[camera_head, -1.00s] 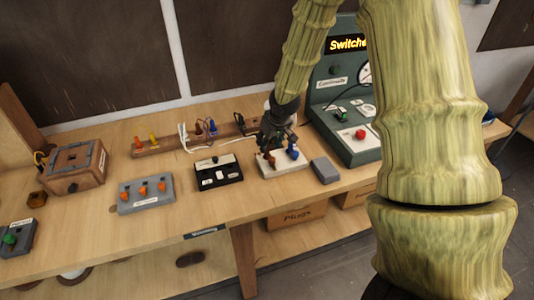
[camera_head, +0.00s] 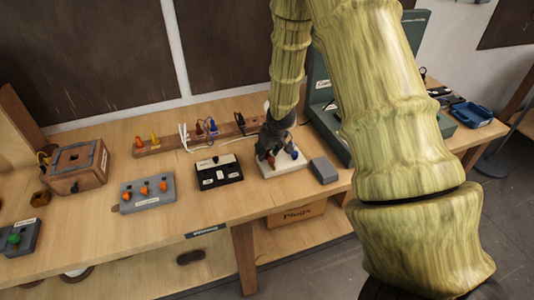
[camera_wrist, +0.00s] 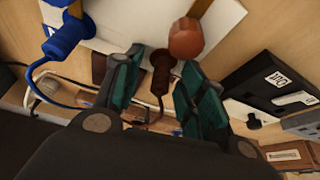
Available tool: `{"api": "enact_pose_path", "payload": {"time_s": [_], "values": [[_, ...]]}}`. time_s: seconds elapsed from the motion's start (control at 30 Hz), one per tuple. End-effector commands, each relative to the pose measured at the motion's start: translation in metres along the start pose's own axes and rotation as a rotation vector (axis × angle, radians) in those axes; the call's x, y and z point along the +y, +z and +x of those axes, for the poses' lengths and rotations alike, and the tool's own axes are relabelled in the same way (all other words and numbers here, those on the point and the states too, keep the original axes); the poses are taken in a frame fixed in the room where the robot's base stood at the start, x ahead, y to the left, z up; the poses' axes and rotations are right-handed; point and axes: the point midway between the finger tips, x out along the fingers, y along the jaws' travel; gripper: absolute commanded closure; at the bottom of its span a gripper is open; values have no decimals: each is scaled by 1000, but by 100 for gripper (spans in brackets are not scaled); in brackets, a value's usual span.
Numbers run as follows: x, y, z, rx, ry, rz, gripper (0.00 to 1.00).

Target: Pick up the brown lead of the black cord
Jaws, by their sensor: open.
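In the wrist view, the brown lead (camera_wrist: 161,72) has a dark brown plug end, and its thin brown wire runs down behind it. My gripper (camera_wrist: 163,80) is open, with one teal finger on each side of the lead; I cannot tell whether either finger touches it. A blue lead (camera_wrist: 62,38) lies outside the left finger. An orange-brown knob (camera_wrist: 186,40) stands on the white plate (camera_wrist: 222,18) just above the right finger. In the head view my gripper (camera_head: 270,157) is low over the white plate (camera_head: 292,168), and the blue lead (camera_head: 294,153) shows beside it.
A black switch box (camera_head: 219,173) stands left of the plate, and a grey block (camera_head: 324,170) stands right of it. The wooden rail (camera_head: 165,146) with several plugs runs behind. A green panel (camera_head: 320,95) stands close on the right, partly behind my arm.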

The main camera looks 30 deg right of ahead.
Motion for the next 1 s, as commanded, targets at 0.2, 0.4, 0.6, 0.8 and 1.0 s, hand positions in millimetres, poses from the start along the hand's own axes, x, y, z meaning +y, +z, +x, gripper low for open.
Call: {"api": "enact_pose_path", "payload": {"time_s": [0.2,0.4,0.6,0.8,1.0], "values": [[0,0,0,0,0,0,72],[0,0,0,0,0,0,100],[0,0,0,0,0,0,100],[0,-2,-3,1,0,1,100],[1,-8,-18,3,0,2,100]]}}
